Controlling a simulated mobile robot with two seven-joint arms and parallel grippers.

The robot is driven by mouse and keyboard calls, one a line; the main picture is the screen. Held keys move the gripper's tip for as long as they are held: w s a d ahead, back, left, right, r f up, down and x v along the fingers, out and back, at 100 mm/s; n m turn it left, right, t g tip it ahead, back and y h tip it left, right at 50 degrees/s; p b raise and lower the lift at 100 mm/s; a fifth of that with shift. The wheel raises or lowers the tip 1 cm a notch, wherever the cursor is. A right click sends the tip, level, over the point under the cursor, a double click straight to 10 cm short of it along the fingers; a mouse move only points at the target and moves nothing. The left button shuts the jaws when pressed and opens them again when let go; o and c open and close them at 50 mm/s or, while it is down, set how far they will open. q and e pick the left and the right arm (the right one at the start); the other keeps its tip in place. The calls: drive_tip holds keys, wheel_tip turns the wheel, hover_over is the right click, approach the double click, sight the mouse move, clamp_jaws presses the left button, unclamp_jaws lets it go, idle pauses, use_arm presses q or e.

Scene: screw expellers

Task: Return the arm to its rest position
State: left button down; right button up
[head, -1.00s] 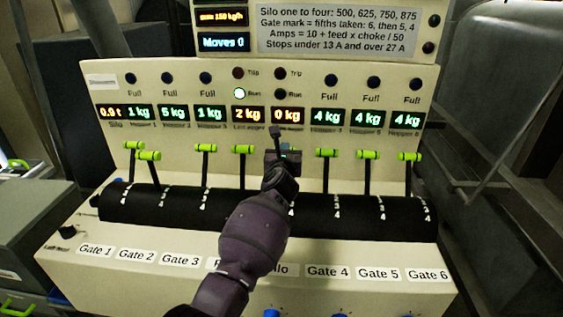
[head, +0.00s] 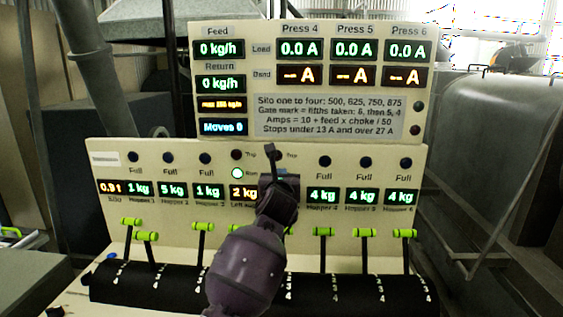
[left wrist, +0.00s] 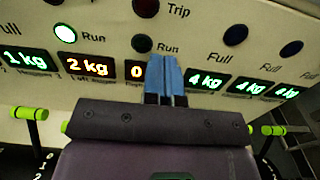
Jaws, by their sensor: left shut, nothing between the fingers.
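My left gripper (head: 271,155) stands in front of the control panel (head: 110,175) in the head view, its tip by the right-hand Trip lamp. In the left wrist view its blue fingers (left wrist: 165,78) are shut together with nothing between them. They overlap the orange display (left wrist: 135,70) beside the 2 kg display (left wrist: 87,66). My left arm (head: 245,268) reaches up from below and hides part of the lever row. My right gripper is not in view.
Levers with green handles, such as those at the left (head: 131,221) and right (head: 404,233), rise from a black drum (head: 190,285). An upper panel (head: 212,131) carries more displays and a printed notice (head: 328,115). A large grey tank (head: 480,130) stands at the right.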

use_arm(q)
drive_tip(key=s+r+m+t, duration=0.4)
drive_tip(key=r+m+t, duration=0.3)
drive_tip(key=r, duration=0.7)
drive_tip(key=s+a+f+m+h, duration=0.2)
drive_tip(key=s+m+h, duration=0.25)
drive_tip(key=m, duration=0.75)
drive_tip(key=s+a+f+m+g, duration=0.2)
drive_tip(key=s+a+f+m, duration=0.15)
drive_tip(key=f+m, duration=0.45)
drive_tip(key=s+a+f+m+g, duration=0.3)
drive_tip(key=s+f, duration=0.1)
drive_tip(key=f, duration=0.7)
drive_tip(key=s+a+f+m+g, duration=0.2)
drive_tip(key=s+a+f+m, duration=0.15)
drive_tip(key=f+m, duration=0.45)
drive_tip(key=s+a+f+g+y, duration=0.2)
drive_tip(key=s+a+f, duration=0.3)
drive_tip(key=s+f, duration=0.7)
drive_tip(key=s+a+f+n+g+y, duration=0.1)
drive_tip(key=s+a+f+g, duration=0.3)
drive_tip(key=s+f, duration=0.8)
drive_tip(key=shift+s+a+f+y, duration=0.25)
drive_tip(key=shift+s+a+y, duration=0.6)
drive_tip(key=shift+s+a, duration=0.15)
